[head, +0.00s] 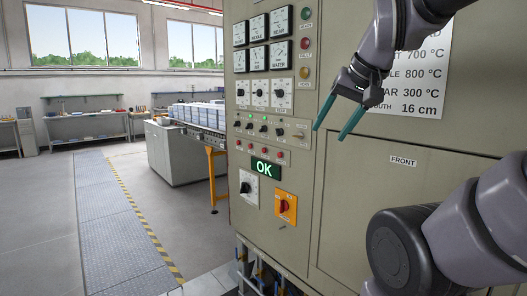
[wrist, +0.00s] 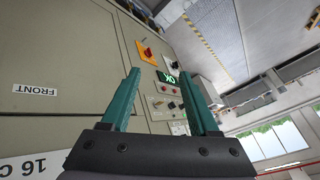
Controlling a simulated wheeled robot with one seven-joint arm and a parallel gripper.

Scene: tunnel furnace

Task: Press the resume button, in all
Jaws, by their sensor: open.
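My gripper (head: 330,133) is open and empty, its two teal fingers apart, in front of the grey-beige control cabinet (head: 345,205) and to the right of its control cluster. It also shows in the wrist view (wrist: 160,74). The cluster has a row of small red buttons (head: 264,150), with a row of small switches and green lights (head: 264,129) above it. The labels are too small to read, so I cannot tell which button is resume.
Dials (head: 258,58), three knobs (head: 259,93) and coloured lamps (head: 306,43) are above. A black selector (head: 246,188) and an orange-plated red rotary switch (head: 285,206) are below. A conveyor (head: 203,130) stands behind left. The floor (head: 40,210) at left is clear.

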